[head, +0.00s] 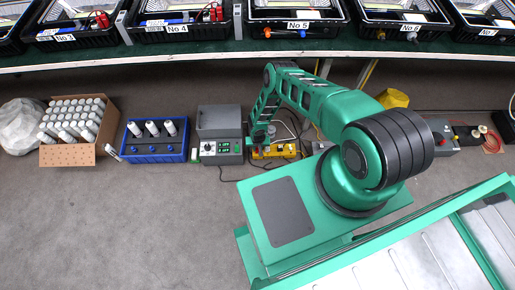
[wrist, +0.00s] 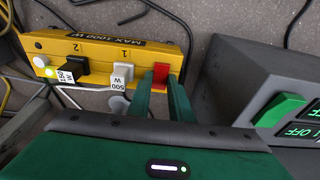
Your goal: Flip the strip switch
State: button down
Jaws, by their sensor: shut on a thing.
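The yellow power strip (wrist: 100,55), marked "MAX 1000 W", lies on the floor and also shows in the head view (head: 286,153). Its red switch (wrist: 160,72) is at the right end in the wrist view. My gripper (wrist: 162,88) reaches down to that end, its two green fingers on either side of the red switch and closed on it. A black plug tagged "150 W" (wrist: 74,67) and a white plug tagged "500 W" (wrist: 122,74) sit in the strip. A green light glows near its left end.
A grey box with a green rocker switch (wrist: 282,108) stands close right of my gripper in the wrist view. In the head view, a blue tray (head: 155,153) and a carton of white cylinders (head: 108,150) stand left. Cables lie around the strip.

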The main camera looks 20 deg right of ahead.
jog(key=shift+s+t, duration=0.15)
jog(key=shift+t, duration=0.35)
jog(key=c, duration=1.6)
grip_release()
jog(key=shift+r, duration=0.1)
jog(key=v, duration=1)
jog(key=shift+s+a+r, duration=0.1)
jog(key=shift+a+r, duration=0.1)
jog(key=shift+a, duration=0.05)
